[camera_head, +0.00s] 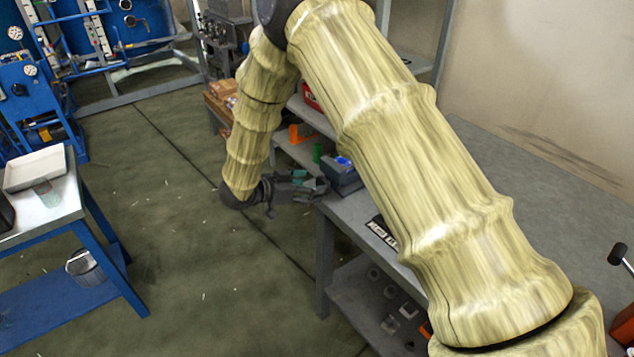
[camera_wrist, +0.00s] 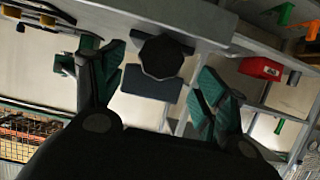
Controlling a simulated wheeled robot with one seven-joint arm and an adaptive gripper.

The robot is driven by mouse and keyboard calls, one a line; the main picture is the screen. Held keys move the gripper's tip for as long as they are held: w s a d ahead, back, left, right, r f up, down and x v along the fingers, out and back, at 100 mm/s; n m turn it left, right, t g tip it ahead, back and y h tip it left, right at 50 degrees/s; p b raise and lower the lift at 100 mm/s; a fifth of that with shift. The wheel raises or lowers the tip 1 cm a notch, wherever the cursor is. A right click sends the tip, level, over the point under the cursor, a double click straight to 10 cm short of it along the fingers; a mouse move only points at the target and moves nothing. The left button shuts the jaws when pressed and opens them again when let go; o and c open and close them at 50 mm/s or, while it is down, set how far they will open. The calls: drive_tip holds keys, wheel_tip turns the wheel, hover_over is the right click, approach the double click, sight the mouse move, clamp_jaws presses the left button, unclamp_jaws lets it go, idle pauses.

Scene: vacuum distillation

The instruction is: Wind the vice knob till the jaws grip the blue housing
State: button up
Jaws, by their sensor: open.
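My gripper (camera_head: 290,188) is just left of the block, beyond the bench edge. In the wrist view, a black faceted knob (camera_wrist: 163,56) lies between the spread green-padded fingers of my gripper (camera_wrist: 160,75). The fingers are open, with a gap on either side of the knob. A slate-coloured block (camera_wrist: 151,83) shows beside the knob. I cannot see the jaw gap.
The grey workbench (camera_head: 505,170) is partly covered by my arm. Shelving behind holds an orange item (camera_head: 295,133), a green item (camera_head: 317,152) and a red box (camera_wrist: 261,68). A blue-framed table with a white tray (camera_head: 36,168) stands left; the floor between is open.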

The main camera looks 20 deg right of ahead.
sight(321, 184)
drive_tip(key=shift+p+x, duration=0.3)
drive_tip(key=shift+x, duration=1.55)
drive_tip(key=c, duration=1)
drive_tip(key=shift+c, duration=0.2)
drive_tip(key=shift+f, duration=0.1)
drive_tip(key=shift+s+m+t+b, duration=0.15)
drive_tip(key=shift+m+t+b, duration=0.35)
drive_tip(key=shift+m+b, duration=0.3)
drive_tip(key=shift+b, duration=0.3)
drive_tip(key=shift+m, duration=0.3)
